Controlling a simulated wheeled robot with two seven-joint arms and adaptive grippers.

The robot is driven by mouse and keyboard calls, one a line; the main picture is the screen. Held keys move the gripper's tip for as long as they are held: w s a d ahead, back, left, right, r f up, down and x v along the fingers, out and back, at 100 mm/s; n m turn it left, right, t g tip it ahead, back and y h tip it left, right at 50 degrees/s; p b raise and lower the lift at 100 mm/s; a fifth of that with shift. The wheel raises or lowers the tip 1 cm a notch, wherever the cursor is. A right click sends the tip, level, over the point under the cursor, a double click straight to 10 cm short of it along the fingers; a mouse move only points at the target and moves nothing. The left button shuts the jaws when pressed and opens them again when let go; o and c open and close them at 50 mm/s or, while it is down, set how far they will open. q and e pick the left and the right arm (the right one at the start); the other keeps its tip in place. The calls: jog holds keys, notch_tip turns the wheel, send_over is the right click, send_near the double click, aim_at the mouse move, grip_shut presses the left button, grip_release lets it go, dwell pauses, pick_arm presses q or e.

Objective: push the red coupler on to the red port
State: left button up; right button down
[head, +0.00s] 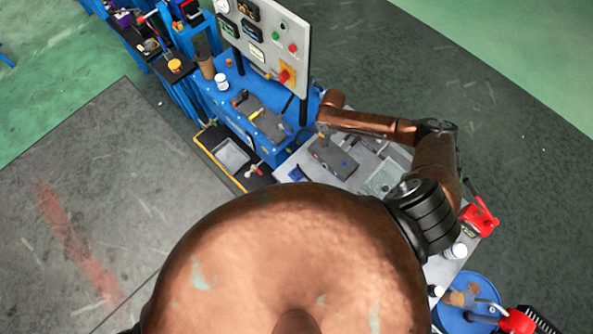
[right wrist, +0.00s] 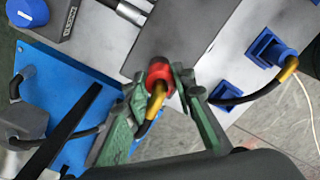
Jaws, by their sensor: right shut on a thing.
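In the right wrist view the red coupler (right wrist: 159,71) is a short round red piece with a yellow collar (right wrist: 157,92) and a black hose behind it. The green fingers of my right gripper (right wrist: 161,78) are shut on it, one on each side. It is against or just over the edge of a grey box. I cannot make out the red port; the coupler may hide it. In the head view my right arm reaches over the bench to a grey block (head: 333,158), and the coupler is too small to tell. My left gripper is not in view.
A blue fitting (right wrist: 268,50) with a yellow-collared hose is at the right, with a blue socket (right wrist: 227,93) beside it. A blue plate (right wrist: 66,100) crossed by a black bar lies left. In the head view a grey control panel (head: 275,40) stands behind the bench.

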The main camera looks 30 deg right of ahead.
jog(key=shift+f, duration=0.2)
jog(key=c, duration=1.5)
grip_release()
jog(key=shift+c, duration=0.2)
jog(key=shift+r, duration=0.1)
notch_tip(320, 180, up, 2)
jog(key=p, duration=0.2)
jog(key=shift+r+p, duration=0.2)
jog(key=shift+p, duration=0.1)
jog(key=shift+r+p, duration=0.65)
jog(key=shift+r, duration=0.6)
